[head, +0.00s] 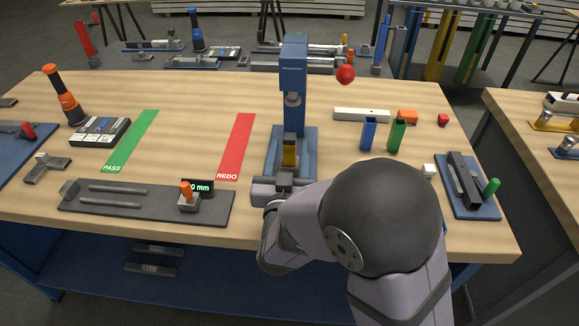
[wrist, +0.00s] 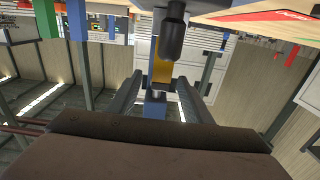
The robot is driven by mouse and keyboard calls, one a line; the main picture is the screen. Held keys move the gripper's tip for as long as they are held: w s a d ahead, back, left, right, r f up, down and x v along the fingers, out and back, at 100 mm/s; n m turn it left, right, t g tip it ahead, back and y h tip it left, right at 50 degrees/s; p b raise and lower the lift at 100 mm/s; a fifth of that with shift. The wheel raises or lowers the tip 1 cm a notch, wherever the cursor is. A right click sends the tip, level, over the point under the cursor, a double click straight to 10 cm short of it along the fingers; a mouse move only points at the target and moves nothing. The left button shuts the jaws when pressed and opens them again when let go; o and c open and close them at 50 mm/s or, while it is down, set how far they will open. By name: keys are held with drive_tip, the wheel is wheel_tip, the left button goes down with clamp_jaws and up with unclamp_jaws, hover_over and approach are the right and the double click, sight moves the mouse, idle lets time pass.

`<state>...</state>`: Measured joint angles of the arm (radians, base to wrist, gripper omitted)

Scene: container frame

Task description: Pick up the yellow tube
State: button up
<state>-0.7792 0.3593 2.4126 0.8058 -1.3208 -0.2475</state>
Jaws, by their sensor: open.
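The yellow tube (head: 289,152) stands upright in the blue press (head: 293,72), under its ram. It also shows in the wrist view (wrist: 162,72), where the dark ram end (wrist: 172,38) covers part of it. My gripper (wrist: 159,80) is open, with one finger on each side of the tube in that view. I cannot tell whether the fingers touch it. In the head view my wrist hides most of the gripper at the front of the press.
A blue tube (head: 368,133) and a green tube (head: 397,135) stand to the right of the press. The red REDO strip (head: 237,147) and green PASS strip (head: 131,140) lie left, with a grey gauge fixture (head: 140,203) in front. The press's red knob (head: 345,74) sticks out right.

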drive_tip(key=shift+f, duration=0.45)
drive_tip(key=shift+w+r+p, duration=0.1)
drive_tip(key=shift+w+p, duration=0.4)
drive_tip(key=shift+w, duration=0.9)
drive_tip(key=shift+w+a+p, duration=0.1)
drive_tip(key=shift+w+p, duration=0.7)
drive_tip(key=shift+w, duration=1.5)
drive_tip(key=c, duration=1.1)
